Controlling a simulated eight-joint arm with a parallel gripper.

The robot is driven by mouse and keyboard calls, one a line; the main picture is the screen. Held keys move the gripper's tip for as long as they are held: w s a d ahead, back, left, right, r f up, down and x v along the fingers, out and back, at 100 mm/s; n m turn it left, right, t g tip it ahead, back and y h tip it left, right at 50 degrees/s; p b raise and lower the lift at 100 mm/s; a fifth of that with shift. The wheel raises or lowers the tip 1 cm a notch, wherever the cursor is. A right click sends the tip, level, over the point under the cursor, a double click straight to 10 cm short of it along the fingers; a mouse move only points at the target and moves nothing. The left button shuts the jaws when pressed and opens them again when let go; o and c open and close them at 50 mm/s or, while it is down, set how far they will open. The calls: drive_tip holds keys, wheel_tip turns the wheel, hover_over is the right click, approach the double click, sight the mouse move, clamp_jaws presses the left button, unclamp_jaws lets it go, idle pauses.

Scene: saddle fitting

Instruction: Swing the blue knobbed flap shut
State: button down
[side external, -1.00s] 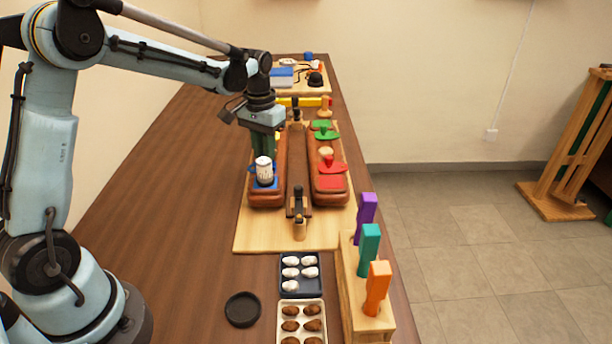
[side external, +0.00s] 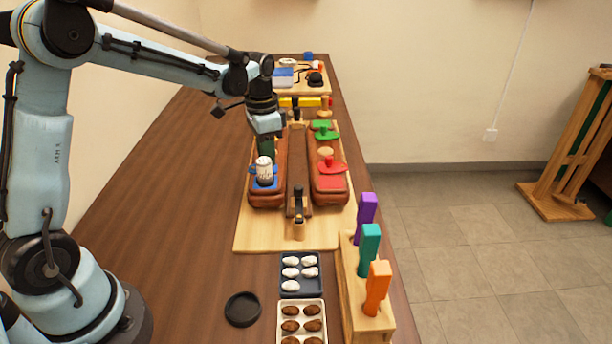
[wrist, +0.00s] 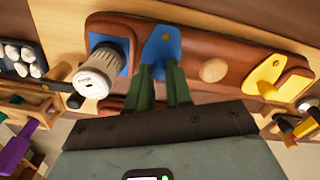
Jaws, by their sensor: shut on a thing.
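The blue flap (wrist: 160,48) lies across the brown left-hand panel, between a white canister (wrist: 104,68) and a round tan knob (wrist: 214,70). In the side view the flap (side external: 253,169) shows at both sides of the canister (side external: 264,170), which hides its middle. The canister stands on a blue patch (side external: 262,184) at the panel's near end. My gripper (wrist: 162,68) is shut at the flap's raised knob; its green fingers hide most of the grip. In the side view my gripper (side external: 265,150) is just behind the canister.
The right-hand panel carries a red flap (side external: 335,167) and a green flap (side external: 326,133). A dark stand (side external: 299,205) rises between the panels' near ends. A block with upright coloured handles (side external: 350,280) stands at the near right. The table's left side is clear.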

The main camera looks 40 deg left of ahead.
idle(0.4)
drive_tip(key=c, duration=1)
unclamp_jaws()
drive_tip(key=shift+c, duration=0.2)
wheel_tip(320, 180, up, 12)
drive_tip(key=shift+r, duration=0.1)
drive_tip(key=s+d+f+n+t, duration=0.2)
drive_tip(key=s+d+f+t, duration=0.1)
drive_tip(key=s, duration=0.4)
drive_tip(key=s+d+f+n+t, duration=0.2)
drive_tip(key=s+d+f+t, duration=0.1)
drive_tip(key=s, duration=0.4)
drive_tip(key=shift+d+n+t, duration=0.3)
drive_tip(key=shift+d+t, duration=0.3)
drive_tip(key=shift+d, duration=0.65)
